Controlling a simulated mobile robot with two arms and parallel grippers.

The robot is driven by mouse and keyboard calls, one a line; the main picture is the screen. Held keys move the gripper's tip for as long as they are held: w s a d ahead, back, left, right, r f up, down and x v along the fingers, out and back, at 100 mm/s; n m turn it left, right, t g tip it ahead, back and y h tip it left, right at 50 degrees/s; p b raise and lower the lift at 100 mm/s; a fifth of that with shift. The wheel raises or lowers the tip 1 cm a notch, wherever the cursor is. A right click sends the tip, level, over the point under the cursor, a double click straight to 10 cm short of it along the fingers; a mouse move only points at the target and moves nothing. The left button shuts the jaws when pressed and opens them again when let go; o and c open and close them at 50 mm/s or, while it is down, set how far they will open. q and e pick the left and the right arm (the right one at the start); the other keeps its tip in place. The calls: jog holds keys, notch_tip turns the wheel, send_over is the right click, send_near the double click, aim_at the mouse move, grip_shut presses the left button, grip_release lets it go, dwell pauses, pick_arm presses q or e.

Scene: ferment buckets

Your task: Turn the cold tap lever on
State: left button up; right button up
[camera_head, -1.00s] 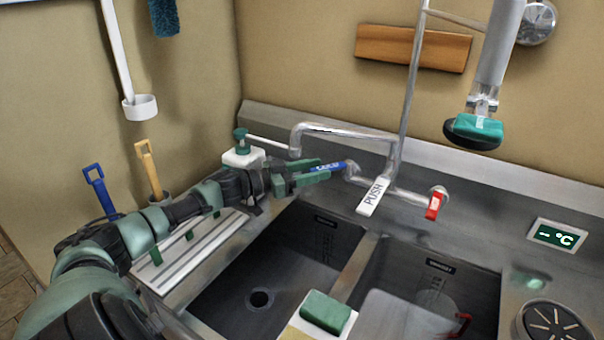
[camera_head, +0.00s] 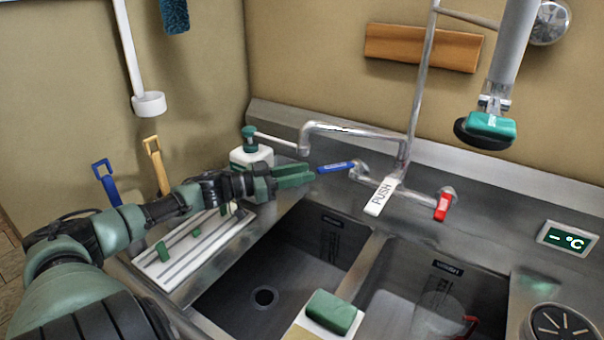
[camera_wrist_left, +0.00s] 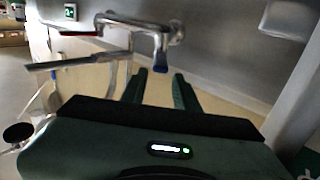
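The blue cold tap lever (camera_head: 335,167) sticks out to the left from its valve on the steel wall pipe. It also shows in the left wrist view (camera_wrist_left: 161,63), just beyond and between the fingertips. My left gripper (camera_head: 312,174) is just left of the lever's free end, with a small gap. In the left wrist view its two dark green fingers (camera_wrist_left: 160,78) are apart with nothing between them. The red lever (camera_head: 442,205) hangs down at the right valve. My right gripper is not in view.
A white PUSH lever (camera_head: 381,195) and the swivel spout (camera_head: 350,130) are beside the taps. A white soap bottle (camera_head: 251,155) stands behind my left gripper. Two sink basins (camera_head: 290,265) lie below, with a green sponge (camera_head: 331,311) at the front. A sprayer (camera_head: 487,125) hangs at right.

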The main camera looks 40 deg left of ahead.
aim_at(340, 166)
pick_arm(q)
jog(key=shift+s+d+f, duration=0.1)
jog(key=shift+d, duration=0.15)
grip_shut()
jog(key=s+d+m+t+y+p, duration=0.2)
jog(key=s+d+m+y+p, duration=0.35)
jog(key=m, duration=0.95)
jog(key=w+h+p, duration=0.1)
jog(key=w+p, duration=0.4)
jog(key=w, duration=0.4)
jog(key=shift+a+p, duration=0.3)
